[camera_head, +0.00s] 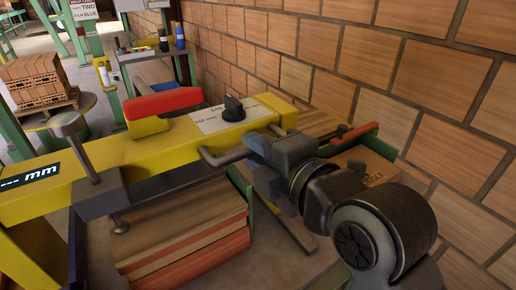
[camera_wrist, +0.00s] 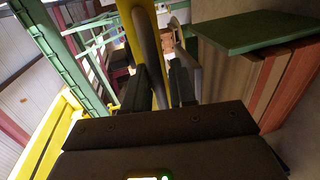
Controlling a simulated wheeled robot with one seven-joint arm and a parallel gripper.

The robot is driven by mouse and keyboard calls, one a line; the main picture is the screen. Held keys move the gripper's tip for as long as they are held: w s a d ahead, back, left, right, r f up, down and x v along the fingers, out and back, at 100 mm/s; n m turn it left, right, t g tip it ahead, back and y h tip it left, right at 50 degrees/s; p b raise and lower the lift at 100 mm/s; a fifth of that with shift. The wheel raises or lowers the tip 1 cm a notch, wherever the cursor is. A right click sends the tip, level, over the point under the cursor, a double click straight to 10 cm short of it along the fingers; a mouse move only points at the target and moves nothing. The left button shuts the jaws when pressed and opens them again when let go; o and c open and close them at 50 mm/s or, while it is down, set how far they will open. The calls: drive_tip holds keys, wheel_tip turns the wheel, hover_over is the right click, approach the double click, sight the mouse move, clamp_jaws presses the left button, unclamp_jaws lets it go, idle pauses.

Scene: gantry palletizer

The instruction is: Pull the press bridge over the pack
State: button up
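The press bridge (camera_head: 140,150) is a long yellow beam running from lower left to upper right in the head view. It carries a red block, a white scale plate and a grey clamp screw. A grey bar handle (camera_head: 222,157) sticks out from its near side. My gripper (camera_head: 257,143) is at the handle's right end. In the wrist view the grey bar (camera_wrist: 147,45) runs between my two dark fingers (camera_wrist: 160,85); whether they press on it is unclear. A layered brown and red pack (camera_head: 185,240) lies in front of and below the beam, its top partly hidden.
A brick wall (camera_head: 330,60) closes the right and back. A cardboard box (camera_head: 362,163) with lettering lies behind my arm. A palletised brick stack (camera_head: 35,80) and a small bench (camera_head: 150,55) stand farther back left. A green panel (camera_wrist: 260,28) tops layered boards in the wrist view.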

drive_tip(key=shift+o, duration=0.8)
drive_tip(key=b+v, duration=0.1)
drive_tip(key=v, duration=0.6)
drive_tip(key=shift+s+d+r, duration=0.15)
drive_tip(key=shift+s+d, duration=0.1)
drive_tip(key=shift+s, duration=0.05)
drive_tip(key=s+d+f+m+t+h, duration=0.1)
drive_tip(key=s+d+f+m+h, duration=0.2)
drive_tip(key=s+d+f+m, duration=0.3)
drive_tip(key=s+d+f+m+t+h, duration=0.1)
drive_tip(key=s+d+f+m+h, duration=0.1)
drive_tip(key=s+d+f+m, duration=0.45)
drive_tip(key=s+d+f+m+h, duration=0.2)
drive_tip(key=s+m, duration=0.4)
drive_tip(key=s, duration=0.3)
drive_tip(key=s+d+f+m+h, duration=0.1)
drive_tip(key=s+d+f+m, duration=0.1)
drive_tip(key=s+m, duration=0.4)
drive_tip(key=s+d, duration=0.1)
drive_tip(key=s, duration=0.2)
drive_tip(key=shift+s+d+f+h, duration=0.3)
drive_tip(key=shift+s+d+h, duration=0.05)
drive_tip(key=shift+d+h, duration=0.05)
